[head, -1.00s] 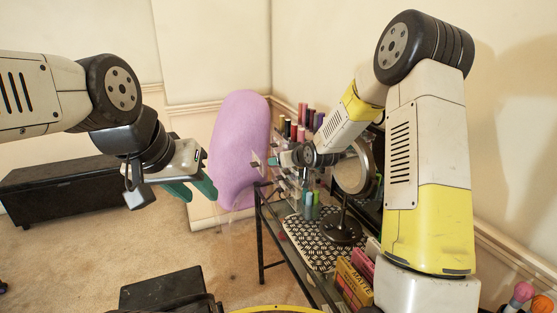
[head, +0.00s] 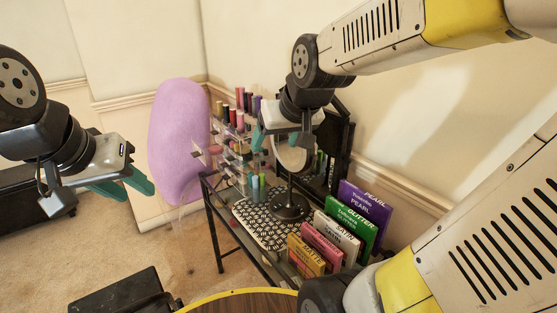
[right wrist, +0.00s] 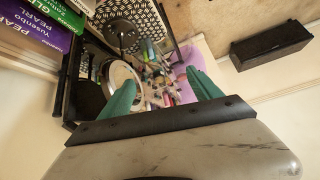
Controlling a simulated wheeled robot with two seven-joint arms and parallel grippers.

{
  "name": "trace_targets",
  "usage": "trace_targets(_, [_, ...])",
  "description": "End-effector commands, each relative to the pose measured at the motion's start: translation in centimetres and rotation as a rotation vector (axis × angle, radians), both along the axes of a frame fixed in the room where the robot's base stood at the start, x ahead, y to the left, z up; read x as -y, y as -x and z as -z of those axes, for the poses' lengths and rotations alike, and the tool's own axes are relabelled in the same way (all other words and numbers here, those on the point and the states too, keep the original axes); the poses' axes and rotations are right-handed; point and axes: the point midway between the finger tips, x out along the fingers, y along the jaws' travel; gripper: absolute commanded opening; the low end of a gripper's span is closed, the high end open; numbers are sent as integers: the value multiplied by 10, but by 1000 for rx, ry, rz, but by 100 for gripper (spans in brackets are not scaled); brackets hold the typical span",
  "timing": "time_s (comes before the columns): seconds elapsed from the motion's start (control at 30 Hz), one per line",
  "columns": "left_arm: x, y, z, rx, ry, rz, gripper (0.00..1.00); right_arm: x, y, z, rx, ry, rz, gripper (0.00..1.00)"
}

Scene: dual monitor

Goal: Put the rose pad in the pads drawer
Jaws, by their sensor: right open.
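I cannot make out a rose pad or a pads drawer for certain. A pink box (head: 322,244) stands in a row of boxes at the near right end of the glass-and-metal table; its label is too small to read. My right gripper (head: 282,146) is open and empty, pointing down above the table near the round mirror (head: 291,158). In the right wrist view its fingers (right wrist: 162,88) are spread, with the mirror (right wrist: 122,80) and small bottles beyond them. My left gripper (head: 127,188) is open and empty, off the table's left side.
The row also holds purple (head: 362,208), green (head: 349,227), white and orange boxes. A bottle rack (head: 237,120) stands at the table's far end, beside a large lilac rounded seat (head: 180,140). A patterned mat (head: 262,222) lies under the mirror.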

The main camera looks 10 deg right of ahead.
Motion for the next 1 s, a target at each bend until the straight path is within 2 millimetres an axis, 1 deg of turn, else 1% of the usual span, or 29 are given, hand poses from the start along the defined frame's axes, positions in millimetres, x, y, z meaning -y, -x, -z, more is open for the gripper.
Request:
trace_targets(0.03, [0, 0, 0, 0, 0, 0, 36, 2, 25, -4, -16, -14, 10, 73])
trace_targets(0.1, [0, 0, 0, 0, 0, 0, 36, 4, 53, -4, -50, -36, 21, 73])
trace_targets(0.2, [0, 0, 0, 0, 0, 0, 36, 4, 84, -1, -89, -61, 29, 73])
trace_targets(0.3, [0, 0, 0, 0, 0, 0, 36, 4, 102, 1, -113, -77, 31, 73])
trace_targets(0.43, [0, 0, 0, 0, 0, 0, 36, 4, 110, 2, -127, -83, 31, 73])
trace_targets(1.0, [0, 0, 0, 0, 0, 0, 36, 4, 109, 2, -125, -82, 31, 73])
